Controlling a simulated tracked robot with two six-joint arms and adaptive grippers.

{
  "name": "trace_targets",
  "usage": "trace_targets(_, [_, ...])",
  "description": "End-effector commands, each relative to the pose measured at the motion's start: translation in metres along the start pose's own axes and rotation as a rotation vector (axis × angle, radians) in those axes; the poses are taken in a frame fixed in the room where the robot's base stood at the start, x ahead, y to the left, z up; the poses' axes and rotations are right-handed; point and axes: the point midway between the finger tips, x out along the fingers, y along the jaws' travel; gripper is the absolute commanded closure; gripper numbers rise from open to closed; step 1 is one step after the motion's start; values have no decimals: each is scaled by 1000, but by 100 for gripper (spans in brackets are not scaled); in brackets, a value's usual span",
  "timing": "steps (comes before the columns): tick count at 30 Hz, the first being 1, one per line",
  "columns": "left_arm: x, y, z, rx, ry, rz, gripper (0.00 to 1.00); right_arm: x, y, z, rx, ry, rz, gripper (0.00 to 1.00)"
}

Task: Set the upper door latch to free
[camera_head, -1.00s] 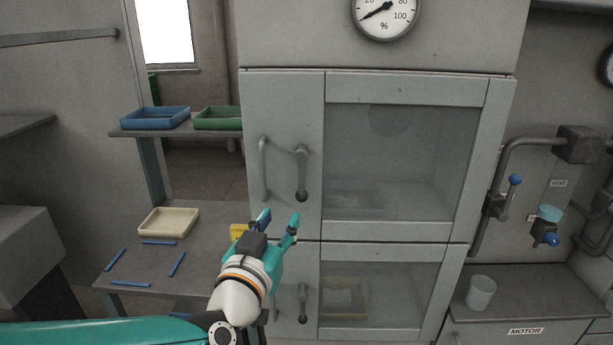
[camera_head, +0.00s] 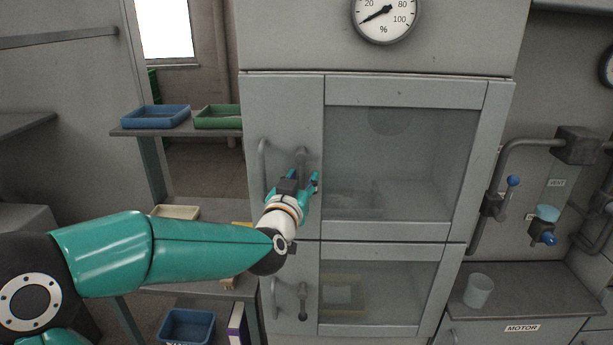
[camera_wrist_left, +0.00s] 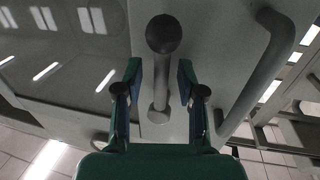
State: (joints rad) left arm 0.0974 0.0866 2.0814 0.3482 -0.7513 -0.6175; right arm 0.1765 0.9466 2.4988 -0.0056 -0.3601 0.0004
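The upper door latch (camera_head: 302,155) is a grey lever on the upper cabinet door. In the head view my left gripper (camera_head: 306,180) covers its lower part and only its upper end shows. In the left wrist view the latch lever (camera_wrist_left: 161,75) ends in a dark ball knob (camera_wrist_left: 163,34). It runs between the two fingers of my left gripper, which are open on either side, with a gap visible on each side. The wrist picture appears upside down relative to the head view, so the knob hangs down. My right gripper is not in view.
A curved pull handle (camera_head: 263,170) stands close to the left of the latch. A lower door latch (camera_head: 303,302) hangs below. Blue (camera_head: 155,117) and green (camera_head: 217,117) trays sit on a shelf at left. Pipes and a cup (camera_head: 478,291) are at right.

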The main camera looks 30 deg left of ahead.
Motion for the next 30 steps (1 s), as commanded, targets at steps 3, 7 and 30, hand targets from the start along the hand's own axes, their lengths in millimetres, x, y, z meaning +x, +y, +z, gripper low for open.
trace_targets(3, [6,0,0,0,-2,0,61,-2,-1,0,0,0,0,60])
trace_targets(7, [8,0,0,0,0,0,61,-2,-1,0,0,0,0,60])
trace_targets(30, [5,9,1,1,-1,6,100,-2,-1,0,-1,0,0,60])
